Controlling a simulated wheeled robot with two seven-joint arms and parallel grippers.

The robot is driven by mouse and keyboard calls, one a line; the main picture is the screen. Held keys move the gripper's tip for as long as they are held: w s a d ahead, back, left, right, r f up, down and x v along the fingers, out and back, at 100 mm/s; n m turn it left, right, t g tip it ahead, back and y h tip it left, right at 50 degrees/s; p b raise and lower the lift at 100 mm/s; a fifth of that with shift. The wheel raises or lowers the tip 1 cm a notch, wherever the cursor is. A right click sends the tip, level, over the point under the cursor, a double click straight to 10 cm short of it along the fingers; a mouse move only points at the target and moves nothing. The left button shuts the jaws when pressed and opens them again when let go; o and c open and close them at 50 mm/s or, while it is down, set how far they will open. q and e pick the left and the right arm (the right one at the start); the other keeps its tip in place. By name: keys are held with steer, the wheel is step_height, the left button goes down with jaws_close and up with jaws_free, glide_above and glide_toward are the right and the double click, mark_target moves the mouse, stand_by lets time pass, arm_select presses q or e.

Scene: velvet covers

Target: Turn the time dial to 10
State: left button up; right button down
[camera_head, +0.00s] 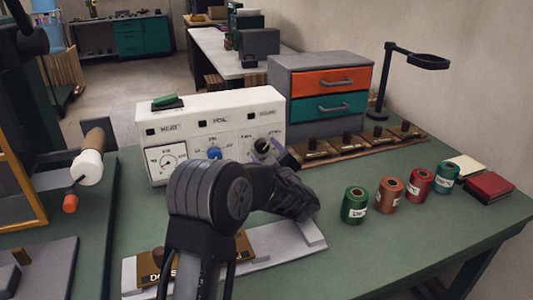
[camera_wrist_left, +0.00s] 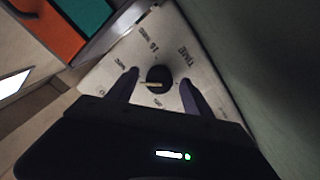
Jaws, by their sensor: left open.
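The white control box (camera_head: 210,118) stands on the green bench, with a heat gauge (camera_head: 166,161), a blue foil dial (camera_head: 214,153) and a black time dial (camera_head: 262,145) on its front. In the left wrist view the time dial (camera_wrist_left: 159,72) is a round black knob with a light pointer bar. The bar points left in that picture; the printed word TIME is legible beside it, smaller marks are hard to read. My left gripper (camera_wrist_left: 158,84) is open, its purple fingers on either side of the dial, contact unclear. In the head view the left gripper (camera_head: 268,153) partly covers the dial.
A drawer cabinet (camera_head: 322,62) stands right behind the box. Several labelled foil rolls (camera_head: 355,205) stand to the right. A grey plate (camera_head: 285,242) with a brass block lies in front, partly behind my left arm. Bench space at front right is clear.

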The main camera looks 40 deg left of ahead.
arm_select(q)
steer(key=shift+v, duration=3.9)
